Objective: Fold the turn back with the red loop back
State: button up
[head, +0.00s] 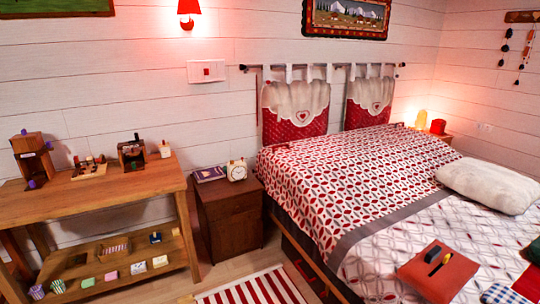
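The bed (375,175) fills the right half of the head view. Its red-and-white patterned cover (330,185) lies over the far and left part, with a plain grey band (375,222) along its near edge. Beyond that band is a paler grey-and-white patterned area (385,262). I cannot pick out a red loop for certain on any edge of the bedding, so I cannot tell which part is the turn back. My gripper is not in view.
A nightstand (230,218) and a wooden shelf table (95,196) stand left. A striped rug (250,289) covers some floor.

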aim_at(278, 164)
jog(key=i+j, duration=0.25)
jog(key=i, duration=0.35)
jog(key=i+j+u, duration=0.1)
jog(key=i+j, duration=0.15)
jog(key=i, duration=0.4)
jog(key=i+j, duration=0.25)
jog(key=i, duration=0.4)
jog(key=i+j+u, duration=0.1)
jog(key=i, duration=0.5)
jog(key=i+j, duration=0.25)
jog(key=i, duration=0.4)
